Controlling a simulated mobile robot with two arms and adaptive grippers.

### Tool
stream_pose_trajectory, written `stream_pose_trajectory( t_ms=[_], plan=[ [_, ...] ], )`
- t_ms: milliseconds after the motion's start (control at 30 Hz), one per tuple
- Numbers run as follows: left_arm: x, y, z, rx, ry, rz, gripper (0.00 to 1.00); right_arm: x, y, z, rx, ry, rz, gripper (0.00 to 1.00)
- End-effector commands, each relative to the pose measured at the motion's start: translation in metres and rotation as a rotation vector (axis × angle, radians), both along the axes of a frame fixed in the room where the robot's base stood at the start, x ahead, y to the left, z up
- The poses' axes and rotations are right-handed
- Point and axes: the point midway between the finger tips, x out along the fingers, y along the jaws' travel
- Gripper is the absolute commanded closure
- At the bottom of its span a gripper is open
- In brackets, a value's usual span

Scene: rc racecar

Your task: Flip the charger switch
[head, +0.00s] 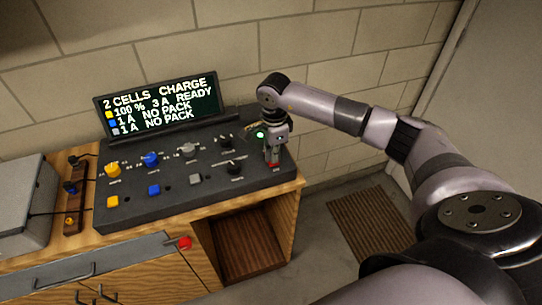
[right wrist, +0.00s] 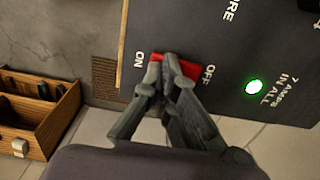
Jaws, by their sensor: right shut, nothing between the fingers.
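The charger (head: 140,213) is a dark sloped panel on a wooden bench, with coloured knobs and buttons. Its red switch (right wrist: 187,66) sits between the ON and OFF labels in the right wrist view. My right gripper (right wrist: 164,72) is shut and empty, its fingertips at the ON-side part of the switch and partly covering it. Whether they touch it, and which way it is tipped, I cannot tell. In the head view my right gripper (head: 273,158) points down at the panel's right end. A green light (right wrist: 254,87) is lit beside the switch. My left gripper is out of view.
A display (head: 160,105) behind the panel reads "100% 3 A READY" and two "NO PACK" lines. A grey box (head: 25,205) stands at the left. A red object (head: 185,243) is at the bench front. A brown mat (head: 370,220) lies on the floor right.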

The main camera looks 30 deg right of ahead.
Motion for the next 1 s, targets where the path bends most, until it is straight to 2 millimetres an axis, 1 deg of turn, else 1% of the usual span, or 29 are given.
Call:
stream_pose_trajectory(
  t_ms=[800,900,1000],
  plan=[
    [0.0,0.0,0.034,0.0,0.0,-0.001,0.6,0.0,0.0,0.063,0.0,-0.001,0.001,1.0],
    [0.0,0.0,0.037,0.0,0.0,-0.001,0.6,0.0,0.0,0.069,0.0,0.0,0.001,1.0],
    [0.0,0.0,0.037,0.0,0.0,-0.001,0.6,0.0,0.0,0.071,0.0,0.0,0.001,1.0]
  ],
)
